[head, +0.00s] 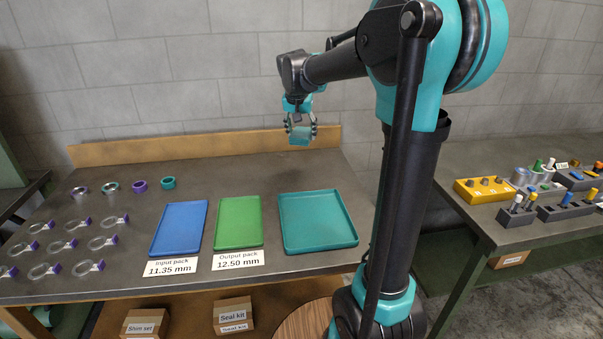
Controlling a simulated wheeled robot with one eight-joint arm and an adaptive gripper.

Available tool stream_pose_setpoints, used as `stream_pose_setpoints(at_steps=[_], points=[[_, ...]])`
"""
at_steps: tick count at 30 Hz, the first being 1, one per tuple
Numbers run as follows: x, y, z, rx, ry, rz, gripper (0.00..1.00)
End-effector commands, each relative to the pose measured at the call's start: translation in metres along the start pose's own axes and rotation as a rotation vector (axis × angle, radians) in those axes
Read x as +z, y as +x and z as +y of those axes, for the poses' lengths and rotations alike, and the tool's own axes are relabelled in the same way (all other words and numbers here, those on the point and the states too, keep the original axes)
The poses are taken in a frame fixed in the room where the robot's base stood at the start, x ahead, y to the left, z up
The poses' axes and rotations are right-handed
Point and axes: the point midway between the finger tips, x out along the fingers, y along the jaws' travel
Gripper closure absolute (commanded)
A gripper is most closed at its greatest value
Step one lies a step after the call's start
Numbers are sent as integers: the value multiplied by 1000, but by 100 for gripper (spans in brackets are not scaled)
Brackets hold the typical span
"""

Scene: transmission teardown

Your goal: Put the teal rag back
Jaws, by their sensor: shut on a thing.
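My gripper (301,130) is shut on the teal rag (300,137), a small folded or bunched teal piece between its fingers. It holds the rag in the air above the back part of the table, in front of the wooden backboard. The teal tray (343,239) lies on the table to the front right of the gripper and looks empty. Whether the rag touches anything below cannot be told clearly, but it appears raised.
A blue tray (178,230) and a green tray (238,224) lie left of the teal tray, with labels in front. Several rings with tags (69,244) cover the table's left. A second table (520,235) with a yellow block (485,190) stands right. The back middle of the table is clear.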

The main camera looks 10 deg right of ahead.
Motion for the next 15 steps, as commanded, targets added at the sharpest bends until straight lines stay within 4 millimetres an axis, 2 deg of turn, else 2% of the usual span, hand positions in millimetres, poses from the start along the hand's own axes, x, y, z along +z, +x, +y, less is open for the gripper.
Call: stream_pose_setpoints(at_steps=[1,9,15], points=[[5,13,0,0,0,0,71],[30,73,0,0,0,0,71],[42,103,0,0,0,0,71]])
